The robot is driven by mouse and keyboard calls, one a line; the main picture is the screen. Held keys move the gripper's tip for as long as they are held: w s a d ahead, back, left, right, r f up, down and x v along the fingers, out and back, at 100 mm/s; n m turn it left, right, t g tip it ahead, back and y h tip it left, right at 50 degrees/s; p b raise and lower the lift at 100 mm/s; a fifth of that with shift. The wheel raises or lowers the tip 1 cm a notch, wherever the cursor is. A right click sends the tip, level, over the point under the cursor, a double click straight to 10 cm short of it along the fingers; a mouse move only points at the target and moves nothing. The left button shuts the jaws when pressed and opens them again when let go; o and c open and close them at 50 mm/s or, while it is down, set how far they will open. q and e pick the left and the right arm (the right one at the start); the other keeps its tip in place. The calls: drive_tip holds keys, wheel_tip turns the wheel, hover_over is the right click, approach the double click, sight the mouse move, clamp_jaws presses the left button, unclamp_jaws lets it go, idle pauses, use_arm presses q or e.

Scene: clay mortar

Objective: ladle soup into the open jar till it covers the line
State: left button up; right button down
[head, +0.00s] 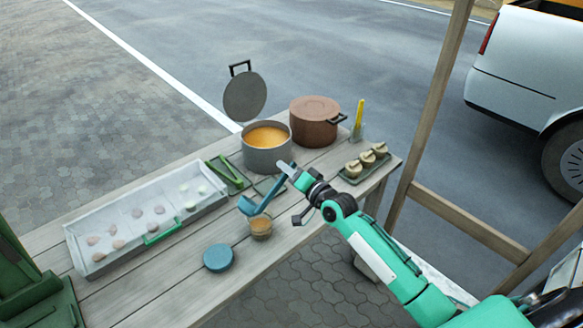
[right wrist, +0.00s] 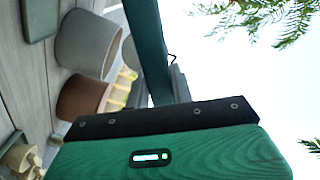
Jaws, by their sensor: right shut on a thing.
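My right gripper (head: 286,170) is shut on the handle of a blue-teal ladle (head: 265,198); the handle also crosses the right wrist view (right wrist: 147,45). The ladle's bowl is low, just left of and close to the rim of the open glass jar (head: 261,229). I cannot tell whether they touch. The jar stands on the table with orange soup in it; its line is too small to make out. The grey soup pot (head: 267,158) stands open behind, with orange soup (head: 266,137) inside. It also shows in the right wrist view (right wrist: 88,42). My left gripper is not in view.
A blue round lid (head: 219,257) lies near the jar. A white tray (head: 88,262) with round pieces is left, green tongs (head: 230,172) behind. A brown lidded pot (head: 314,120), a yellow-handled item (head: 359,113) and a small tray of tan pots (head: 365,162) stand at right.

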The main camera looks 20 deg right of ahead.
drive_tip(key=a+r+n+p, duration=0.1)
drive_tip(key=a+n, duration=0.1)
drive_tip(key=s+a+r+n, duration=0.1)
drive_tip(key=a+n, duration=0.1)
drive_tip(key=s+a+r+n+p, duration=0.1)
drive_tip(key=a, duration=0.1)
drive_tip(key=shift+s+a+r+n+p, duration=0.2)
drive_tip(key=shift+n+p, duration=0.1)
drive_tip(key=shift+n, duration=0.1)
drive_tip(key=a+n, duration=0.1)
drive_tip(key=s+a+n+p, duration=0.1)
drive_tip(key=a, duration=0.1)
drive_tip(key=a+n+p, duration=0.1)
drive_tip(key=shift+s+a+f+n, duration=0.15)
drive_tip(key=shift+s+f+n, duration=0.1)
drive_tip(key=shift+n, duration=0.15)
drive_tip(key=shift+s+a+f+n, duration=0.1)
drive_tip(key=shift+s+a+n, duration=0.1)
drive_tip(key=shift+a+n, duration=0.4)
wheel_tip(320, 180, up, 5)
drive_tip(key=p, duration=0.4)
drive_tip(key=shift+p, duration=0.4)
idle(0.4)
